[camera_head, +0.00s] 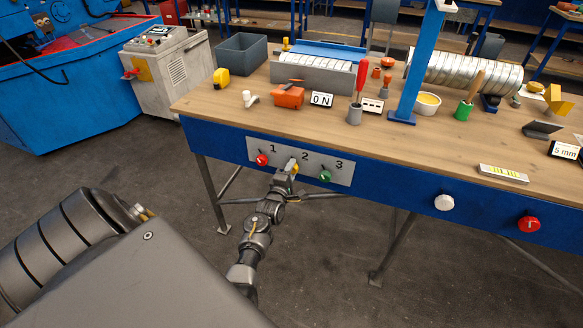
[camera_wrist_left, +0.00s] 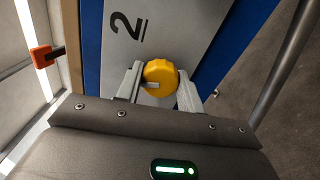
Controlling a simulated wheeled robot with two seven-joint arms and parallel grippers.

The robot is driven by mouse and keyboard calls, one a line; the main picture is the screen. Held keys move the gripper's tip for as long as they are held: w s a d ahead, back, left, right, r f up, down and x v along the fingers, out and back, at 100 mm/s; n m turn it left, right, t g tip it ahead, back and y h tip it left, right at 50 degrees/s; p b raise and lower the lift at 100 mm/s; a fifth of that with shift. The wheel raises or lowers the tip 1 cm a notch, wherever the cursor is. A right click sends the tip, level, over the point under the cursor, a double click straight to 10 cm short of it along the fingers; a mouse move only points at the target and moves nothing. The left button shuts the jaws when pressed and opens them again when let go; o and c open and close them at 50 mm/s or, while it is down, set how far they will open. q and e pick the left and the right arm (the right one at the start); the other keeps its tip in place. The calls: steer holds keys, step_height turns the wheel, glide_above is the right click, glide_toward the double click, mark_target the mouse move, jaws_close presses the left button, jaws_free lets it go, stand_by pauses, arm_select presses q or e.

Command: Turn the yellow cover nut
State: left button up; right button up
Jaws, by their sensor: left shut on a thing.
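The yellow cover nut (camera_wrist_left: 160,77) sits on a grey panel (camera_head: 321,163) under the number 2, on the blue front of the workbench. In the head view only a small part of the nut (camera_head: 295,168) shows above my gripper. My left gripper (camera_head: 287,171) reaches up to the panel from below. In the left wrist view its two fingers (camera_wrist_left: 159,88) stand on either side of the nut, shut on it. My right gripper is not in view.
On the same panel, a red knob (camera_head: 262,160) sits under 1 and a green knob (camera_head: 325,176) under 3. A white knob (camera_head: 444,202) and a red knob (camera_head: 529,223) are farther right. The bench top (camera_head: 225,107) carries several tools and a spiral duct (camera_head: 465,75).

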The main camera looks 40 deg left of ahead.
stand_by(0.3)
arm_select(q)
steer(key=o, duration=1)
steer(key=v, duration=1)
steer(key=shift+s+d+b, duration=0.2)
steer(key=shift+s+b, duration=0.1)
steer(key=shift+s, duration=0.05)
